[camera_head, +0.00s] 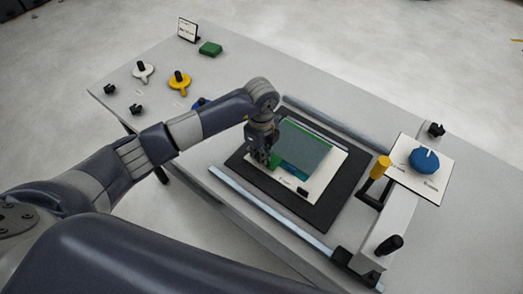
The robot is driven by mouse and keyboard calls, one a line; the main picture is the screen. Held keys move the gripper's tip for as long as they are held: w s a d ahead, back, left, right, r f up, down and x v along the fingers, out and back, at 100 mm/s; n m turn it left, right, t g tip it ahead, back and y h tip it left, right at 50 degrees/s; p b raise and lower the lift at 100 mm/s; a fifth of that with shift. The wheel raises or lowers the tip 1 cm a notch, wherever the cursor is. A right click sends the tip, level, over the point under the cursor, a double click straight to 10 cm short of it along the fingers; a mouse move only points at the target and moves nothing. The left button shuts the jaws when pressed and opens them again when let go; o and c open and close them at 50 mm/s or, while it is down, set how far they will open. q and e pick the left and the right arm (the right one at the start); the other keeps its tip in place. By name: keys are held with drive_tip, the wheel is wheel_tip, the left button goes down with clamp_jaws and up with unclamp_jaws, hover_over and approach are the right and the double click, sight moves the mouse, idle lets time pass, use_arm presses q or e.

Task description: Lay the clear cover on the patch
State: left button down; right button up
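A translucent grey-green sheet, seemingly the clear cover (307,144), lies on or just above a white card (318,186) on a black mat (336,206). A teal area, perhaps the patch (291,168), shows along the sheet's near edge. My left gripper (267,158) points down at the sheet's left corner, beside a small bright green piece (275,160). Its fingers are dark and small, so I cannot tell whether they grip the sheet's corner. The gripper and wrist hide that corner. My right gripper is not in view.
Pale rails (268,212) flank the mat. A green block (210,48), a yellow-handled piece (179,82) and a white one (143,71) lie far left.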

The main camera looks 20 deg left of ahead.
use_arm(q)
drive_tip(key=shift+f, duration=0.55)
drive_tip(key=c, duration=1.8)
unclamp_jaws()
drive_tip(key=shift+r, duration=0.2)
drive_tip(key=shift+w+r, duration=0.1)
drive_tip(key=shift+r, duration=0.25)
wheel_tip(320, 180, up, 11)
drive_tip(key=b, duration=0.3)
